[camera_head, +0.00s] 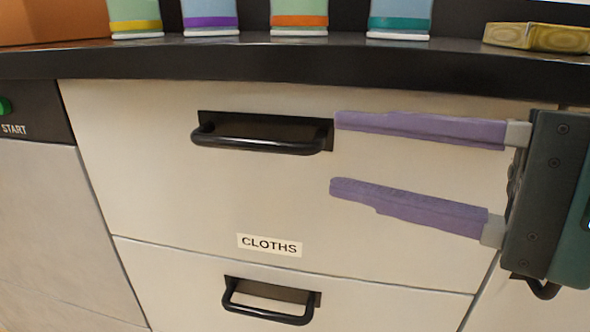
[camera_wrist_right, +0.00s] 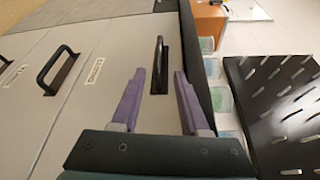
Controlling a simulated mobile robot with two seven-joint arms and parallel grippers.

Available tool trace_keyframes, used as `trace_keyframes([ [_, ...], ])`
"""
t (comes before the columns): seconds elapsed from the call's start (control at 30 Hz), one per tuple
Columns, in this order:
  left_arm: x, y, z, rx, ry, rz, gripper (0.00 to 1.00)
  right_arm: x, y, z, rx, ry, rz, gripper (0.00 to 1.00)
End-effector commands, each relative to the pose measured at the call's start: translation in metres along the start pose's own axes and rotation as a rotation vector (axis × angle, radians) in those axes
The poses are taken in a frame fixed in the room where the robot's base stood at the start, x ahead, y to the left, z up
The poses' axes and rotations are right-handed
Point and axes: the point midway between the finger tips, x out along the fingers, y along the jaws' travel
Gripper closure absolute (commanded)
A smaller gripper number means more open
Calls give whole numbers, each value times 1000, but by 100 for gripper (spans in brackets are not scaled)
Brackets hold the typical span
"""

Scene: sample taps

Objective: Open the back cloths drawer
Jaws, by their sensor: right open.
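The pale upper drawer (camera_head: 160,200) carries a CLOTHS label (camera_head: 269,245) near its lower edge. It is shut, flush with the cabinet front. Its black bar handle (camera_head: 262,142) is unobstructed in the head view; in the right wrist view the handle (camera_wrist_right: 158,65) lines up with the gap between my fingertips. My right gripper (camera_head: 334,155) comes in from the right, open and empty. Its purple fingers, one above the other, end beside the handle's right end; contact cannot be told. They also show in the wrist view (camera_wrist_right: 159,74). My left gripper is out of view.
A lower drawer with a black handle (camera_head: 268,303) sits below. The dark countertop (camera_head: 300,65) overhangs above, holding several colour-banded containers (camera_head: 299,18) and a yellowish block (camera_head: 537,37). A panel with a green START button (camera_head: 4,106) is at left. A black pegged rack (camera_wrist_right: 280,105) shows in the wrist view.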

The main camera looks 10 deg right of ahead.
Motion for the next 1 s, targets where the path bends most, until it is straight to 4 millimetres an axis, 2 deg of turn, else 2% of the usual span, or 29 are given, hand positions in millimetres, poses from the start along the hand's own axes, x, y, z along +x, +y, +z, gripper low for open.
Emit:
trace_keyframes([
  [0.03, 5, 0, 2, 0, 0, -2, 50, 1, 4, -2, 7, 1, -4, 55],
  [0.17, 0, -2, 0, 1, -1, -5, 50, 11, 0, -2, 17, 2, -11, 55],
  [0.37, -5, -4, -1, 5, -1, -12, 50, 47, -1, -2, 14, 1, -11, 55],
  [0.6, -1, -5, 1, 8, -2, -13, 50, 87, 2, -2, 13, 2, -7, 55],
  [0.77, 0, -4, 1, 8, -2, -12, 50, 98, 2, -2, 12, 1, -5, 55],
  [1.0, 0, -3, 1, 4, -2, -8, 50, 100, 2, -2, 10, 2, -4, 55],
])
